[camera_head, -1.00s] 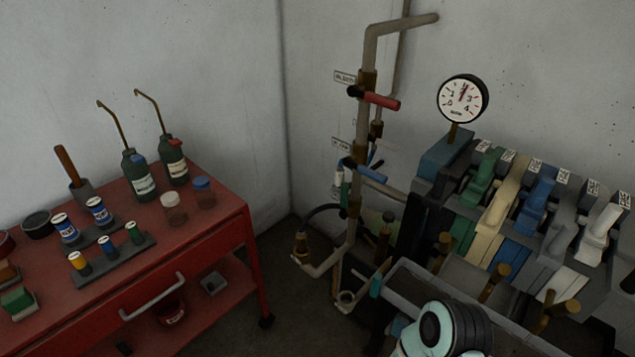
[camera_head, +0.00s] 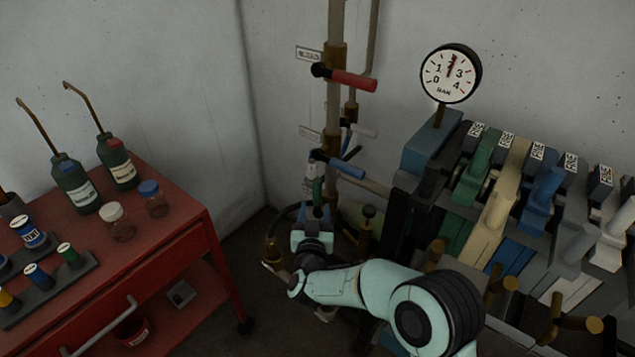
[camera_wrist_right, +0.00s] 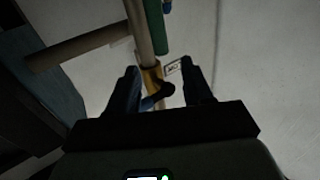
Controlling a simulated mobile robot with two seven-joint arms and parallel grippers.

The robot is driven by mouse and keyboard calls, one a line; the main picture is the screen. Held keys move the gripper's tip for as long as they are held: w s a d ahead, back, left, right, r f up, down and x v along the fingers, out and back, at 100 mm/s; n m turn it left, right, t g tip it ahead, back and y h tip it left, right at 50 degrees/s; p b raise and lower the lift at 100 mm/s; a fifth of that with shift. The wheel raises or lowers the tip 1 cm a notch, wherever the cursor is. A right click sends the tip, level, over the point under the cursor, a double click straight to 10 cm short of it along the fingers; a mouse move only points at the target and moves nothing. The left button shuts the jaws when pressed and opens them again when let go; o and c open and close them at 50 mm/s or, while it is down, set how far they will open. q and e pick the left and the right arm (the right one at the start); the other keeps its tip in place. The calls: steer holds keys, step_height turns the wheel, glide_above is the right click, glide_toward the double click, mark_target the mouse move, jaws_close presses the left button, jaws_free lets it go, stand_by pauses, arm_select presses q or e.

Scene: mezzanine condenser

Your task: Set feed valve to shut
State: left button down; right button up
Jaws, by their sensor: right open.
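Lever valves sit on the pipework in the corner. One has a red handle (camera_head: 350,80), one a blue handle (camera_head: 342,166), and a green handle (camera_head: 317,190) hangs below. The wall labels are too small to read, so I cannot tell which is the feed valve. My right gripper (camera_head: 317,212) is just below the green handle, pointing up at the pipe. In the right wrist view my right gripper (camera_wrist_right: 160,68) is open and empty. A brass fitting (camera_wrist_right: 152,76) with a dark hub shows between its fingers, with the green handle (camera_wrist_right: 157,28) beyond. My left gripper is out of view.
A red cart (camera_head: 175,250) with bottles, jars and small cans stands at left. At right is a bank of coloured levers (camera_head: 500,200) with a round gauge (camera_head: 450,74) behind. Thin pipes and brass knobs crowd the space around my right arm.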

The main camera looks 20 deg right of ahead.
mark_target(317, 188)
steer(key=p+x, duration=0.1)
steer(key=x, duration=0.9)
steer(key=shift+w+d+f, duration=0.1)
steer(key=shift+w+d, duration=0.05)
steer(key=shift+w, duration=0.2)
jaws_close()
